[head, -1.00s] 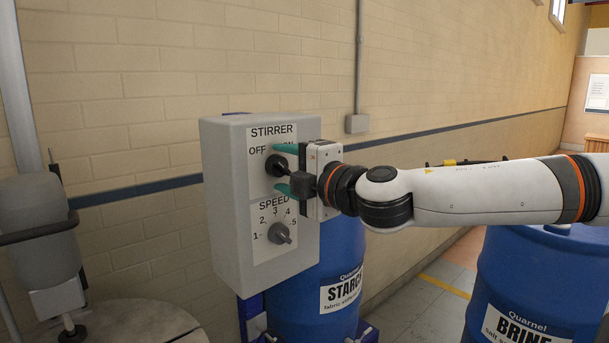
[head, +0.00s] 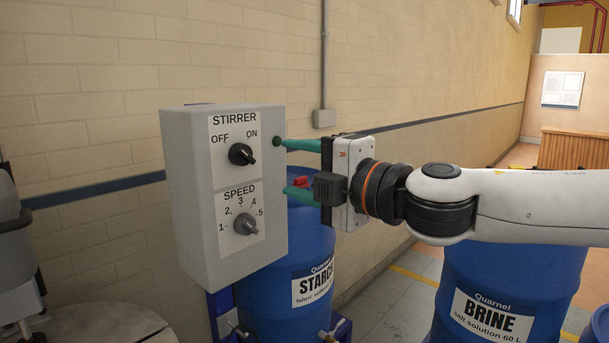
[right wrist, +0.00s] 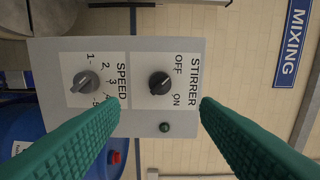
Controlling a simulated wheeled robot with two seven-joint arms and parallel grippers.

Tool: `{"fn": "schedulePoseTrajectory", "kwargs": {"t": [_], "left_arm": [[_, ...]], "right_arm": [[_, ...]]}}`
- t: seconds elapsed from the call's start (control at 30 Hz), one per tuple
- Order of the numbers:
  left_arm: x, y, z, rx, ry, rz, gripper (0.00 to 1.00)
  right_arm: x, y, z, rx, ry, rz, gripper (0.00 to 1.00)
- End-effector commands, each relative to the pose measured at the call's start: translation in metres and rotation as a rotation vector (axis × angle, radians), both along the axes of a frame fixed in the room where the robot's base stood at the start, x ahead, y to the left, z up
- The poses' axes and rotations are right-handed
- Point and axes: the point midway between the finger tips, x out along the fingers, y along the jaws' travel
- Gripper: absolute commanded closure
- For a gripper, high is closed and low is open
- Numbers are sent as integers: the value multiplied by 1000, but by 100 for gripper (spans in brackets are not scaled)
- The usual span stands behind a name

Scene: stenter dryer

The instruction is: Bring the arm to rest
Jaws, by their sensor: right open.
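My right gripper (head: 284,167) is in the head view, with its green fingers apart and nothing between them. It is in front of the right part of the grey control box (head: 182,190), clear of the black STIRRER knob (head: 241,154). In the right wrist view the two fingers (right wrist: 158,112) stand wide apart, and the STIRRER knob (right wrist: 160,83) shows beyond them, free. The grey SPEED knob (head: 246,224) sits below it on the panel. A dark green lamp (right wrist: 164,127) is on the box near ON. My left gripper is not in view.
A blue STARCH drum (head: 285,265) stands behind and below the box. A blue BRINE drum (head: 500,275) stands under my right arm. A brick wall (head: 400,60) runs behind. A pale round lid (head: 110,325) is at lower left. Floor shows between the drums.

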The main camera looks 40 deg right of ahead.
Motion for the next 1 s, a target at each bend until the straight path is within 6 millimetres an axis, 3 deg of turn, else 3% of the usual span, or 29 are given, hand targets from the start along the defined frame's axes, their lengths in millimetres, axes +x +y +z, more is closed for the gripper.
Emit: {"fn": "schedulePoseTrajectory", "kwargs": {"t": [0.77,0.87,1.0], "left_arm": [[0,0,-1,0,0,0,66],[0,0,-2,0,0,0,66],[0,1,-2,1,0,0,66]], "right_arm": [[-6,-1,-2,5,2,0,43],[2,3,-14,27,22,15,43],[28,14,-58,110,85,48,43]]}}
